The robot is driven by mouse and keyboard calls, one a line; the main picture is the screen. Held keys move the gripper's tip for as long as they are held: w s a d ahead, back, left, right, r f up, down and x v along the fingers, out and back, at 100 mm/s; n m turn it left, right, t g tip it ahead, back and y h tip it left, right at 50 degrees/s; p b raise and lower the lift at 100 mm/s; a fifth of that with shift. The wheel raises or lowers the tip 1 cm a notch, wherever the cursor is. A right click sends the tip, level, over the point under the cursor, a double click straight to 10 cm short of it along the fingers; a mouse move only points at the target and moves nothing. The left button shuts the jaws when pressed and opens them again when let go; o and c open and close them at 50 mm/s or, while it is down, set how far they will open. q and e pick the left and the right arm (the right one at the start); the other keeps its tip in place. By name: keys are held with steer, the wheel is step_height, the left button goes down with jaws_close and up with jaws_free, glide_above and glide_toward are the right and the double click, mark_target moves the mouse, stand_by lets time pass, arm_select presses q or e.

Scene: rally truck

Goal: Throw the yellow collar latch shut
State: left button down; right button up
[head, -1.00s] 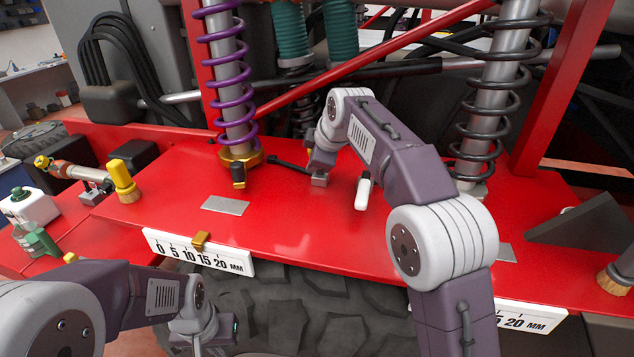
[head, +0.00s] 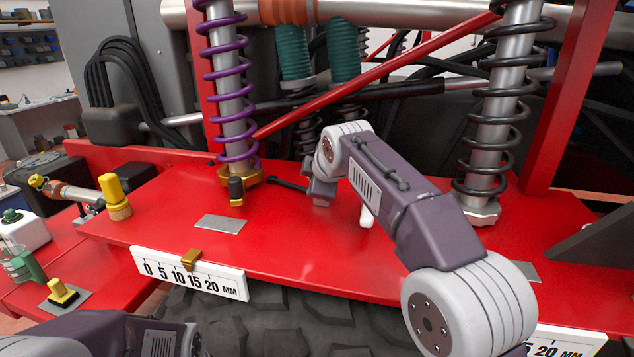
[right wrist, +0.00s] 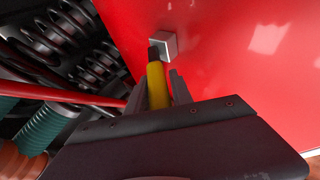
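A thick yellow bar (right wrist: 157,85) with a black tip shows in the right wrist view, pointing at a small grey block (right wrist: 165,43) on the red deck. I cannot tell for sure that it is the collar latch. My right gripper (right wrist: 158,92) has one finger close on each side of this bar; whether they press on it is unclear. In the head view my right gripper (head: 321,198) is low over the deck, right of the gold collar (head: 240,178) under the purple spring, and hides the bar. My left gripper is out of view.
A black rod (head: 288,186) lies between collar and right gripper. A white handle (head: 366,216) stands just right of it. A yellow-capped post (head: 116,196) and a ruler strip (head: 190,274) are on the left. The front middle of the red deck (head: 285,245) is clear.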

steer(key=shift+o, duration=1.2)
steer(key=shift+a+f, duration=0.15)
steer(key=shift+w+a, duration=0.2)
steer(key=shift+w, duration=0.1)
steer(key=shift+s+d+r, duration=0.2)
steer(key=shift+s+r, duration=0.1)
steer(key=shift+r, duration=0.1)
steer(key=v, duration=0.8)
steer(key=shift+b, duration=0.3)
steer(key=shift+s, duration=0.1)
steer(key=p+v, duration=0.3)
steer(key=v, duration=0.7)
steer(key=shift+r+p, duration=0.35)
steer(key=shift+r, duration=0.05)
